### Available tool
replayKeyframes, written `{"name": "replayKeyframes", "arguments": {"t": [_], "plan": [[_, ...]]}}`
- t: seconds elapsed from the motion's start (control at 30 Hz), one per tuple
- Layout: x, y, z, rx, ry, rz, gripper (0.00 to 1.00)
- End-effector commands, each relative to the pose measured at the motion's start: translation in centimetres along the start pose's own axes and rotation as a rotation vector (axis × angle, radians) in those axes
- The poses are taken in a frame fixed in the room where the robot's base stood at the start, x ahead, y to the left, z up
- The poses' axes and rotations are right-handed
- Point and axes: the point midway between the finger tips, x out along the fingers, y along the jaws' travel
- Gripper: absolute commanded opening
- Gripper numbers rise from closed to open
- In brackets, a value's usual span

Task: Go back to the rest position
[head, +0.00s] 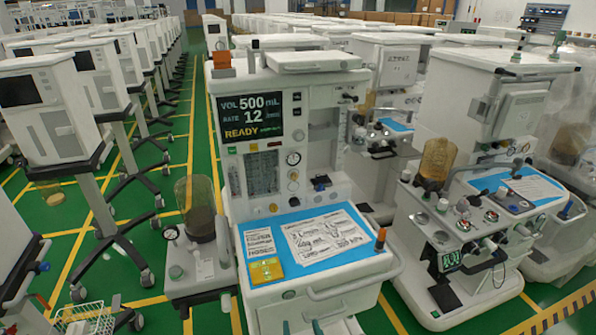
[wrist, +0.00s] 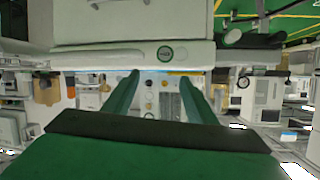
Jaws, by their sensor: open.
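My gripper (wrist: 160,78) shows in the wrist view as two green fingers, spread apart with nothing between them. The anaesthesia cart (head: 343,284) stands in front of me in the head view, its display (head: 254,117) reading 500 mL, 12 and READY. The wrist view looks upside down towards a cart, with a white edge (wrist: 105,57) across the fingertips; I cannot tell whether they touch it. Two small teal tips show at the bottom edge of the head view, probably my fingers. The rest of my arm is out of view.
A blue mat (head: 288,217) with printed sheets and a yellow card (head: 266,271) lies on the cart's worktop. An orange-topped item (head: 380,239) stands at its right edge. Another cart (head: 464,225) is close on the right.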

Motion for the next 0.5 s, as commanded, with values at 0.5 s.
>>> {"name": "replayKeyframes", "arguments": {"t": [0.5], "plan": [[-11.2, -1.7, 10.7, 0.056, 0.038, 0.165, 0.52]]}}
